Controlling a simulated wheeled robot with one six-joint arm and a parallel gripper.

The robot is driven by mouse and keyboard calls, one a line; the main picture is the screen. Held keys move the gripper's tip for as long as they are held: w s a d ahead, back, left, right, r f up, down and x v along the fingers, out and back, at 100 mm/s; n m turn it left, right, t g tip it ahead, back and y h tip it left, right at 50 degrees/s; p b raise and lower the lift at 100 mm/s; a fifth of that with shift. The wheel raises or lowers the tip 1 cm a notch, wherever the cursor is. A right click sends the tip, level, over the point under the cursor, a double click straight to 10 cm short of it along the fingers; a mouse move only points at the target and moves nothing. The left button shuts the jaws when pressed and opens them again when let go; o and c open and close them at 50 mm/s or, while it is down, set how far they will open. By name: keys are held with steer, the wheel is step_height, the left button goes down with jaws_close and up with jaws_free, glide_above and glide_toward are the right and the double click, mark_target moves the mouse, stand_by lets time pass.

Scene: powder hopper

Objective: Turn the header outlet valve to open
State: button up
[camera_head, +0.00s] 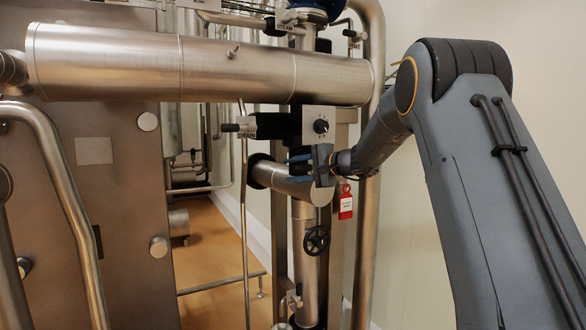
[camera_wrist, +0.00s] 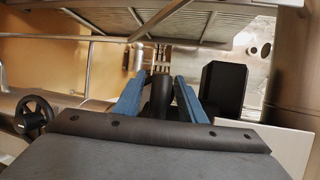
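In the head view my gripper (camera_head: 298,169) reaches left from the end of the arm, in front of a steel pipe branch (camera_head: 275,178). Its two blue fingers are apart. In the wrist view a black cylindrical handle (camera_wrist: 161,95) stands between the blue fingers of my gripper (camera_wrist: 163,80); I cannot tell whether they touch it. No readable label names the header outlet valve. A red tag (camera_head: 346,203) hangs just below and right of my gripper. A black handwheel (camera_head: 316,240) sits below it, and also shows at the left of the wrist view (camera_wrist: 35,115).
A large horizontal pipe (camera_head: 200,65) crosses above. A vertical pipe (camera_head: 365,250) stands close by. A black block (camera_wrist: 223,87) is right of my fingers in the wrist view.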

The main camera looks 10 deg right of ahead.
steer(key=shift+w, duration=0.1)
jaws_close()
